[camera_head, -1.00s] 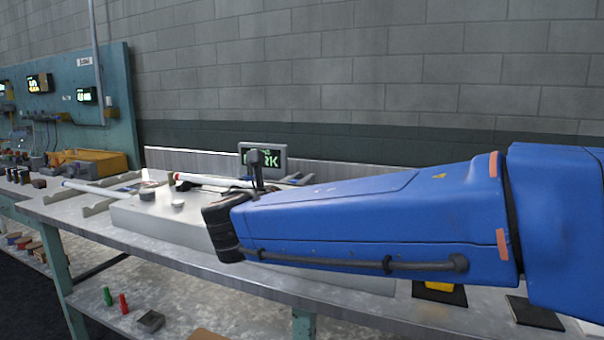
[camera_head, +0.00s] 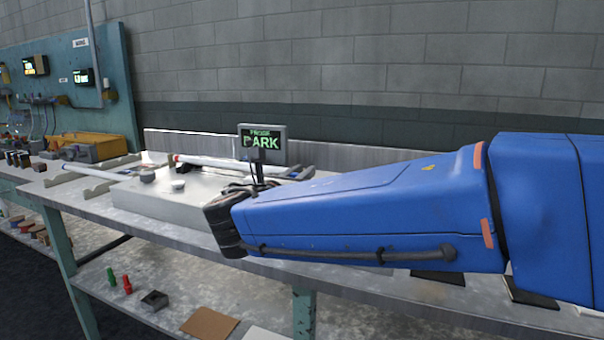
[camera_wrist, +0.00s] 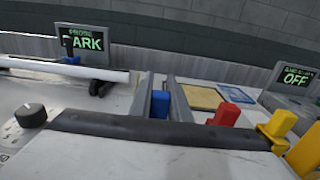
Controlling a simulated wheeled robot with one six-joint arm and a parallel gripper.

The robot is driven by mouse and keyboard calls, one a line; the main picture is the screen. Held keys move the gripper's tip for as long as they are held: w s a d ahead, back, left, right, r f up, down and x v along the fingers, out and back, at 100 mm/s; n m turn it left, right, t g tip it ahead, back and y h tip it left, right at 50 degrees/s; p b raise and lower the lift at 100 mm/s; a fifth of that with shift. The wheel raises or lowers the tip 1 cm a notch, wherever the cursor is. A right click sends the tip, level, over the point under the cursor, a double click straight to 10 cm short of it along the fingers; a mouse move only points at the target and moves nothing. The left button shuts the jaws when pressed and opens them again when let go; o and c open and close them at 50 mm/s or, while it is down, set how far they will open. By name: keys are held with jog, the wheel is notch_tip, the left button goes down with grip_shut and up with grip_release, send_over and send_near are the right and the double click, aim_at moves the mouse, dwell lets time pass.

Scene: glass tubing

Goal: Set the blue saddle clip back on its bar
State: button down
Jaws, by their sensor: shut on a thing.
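In the wrist view the blue saddle clip (camera_wrist: 160,104) shows as a small blue block between the two grey fingers of my gripper (camera_wrist: 161,82). My gripper is shut on it. A long dark bar (camera_wrist: 100,124) crosses the view just below the clip; I cannot tell whether the two touch. A red block (camera_wrist: 225,114) and a yellow block (camera_wrist: 277,125) stand to the right.
A white box (camera_head: 150,203) and long white tubes (camera_head: 225,165) lie on the bench, with a PARK display (camera_head: 262,143) behind. An OFF display (camera_wrist: 297,77) stands at the right in the wrist view. Flat yellow (camera_wrist: 203,98) and blue (camera_wrist: 237,94) pads lie behind the red block.

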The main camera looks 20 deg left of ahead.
jog(key=c, duration=1.6)
grip_release()
jog(key=s+a, duration=0.1)
jog(key=s, duration=1.6)
jog(key=shift+s+a+r, duration=0.1)
jog(key=shift+r, duration=1.4)
jog(key=shift+s+a+r, duration=0.1)
jog(key=shift+r, duration=1.4)
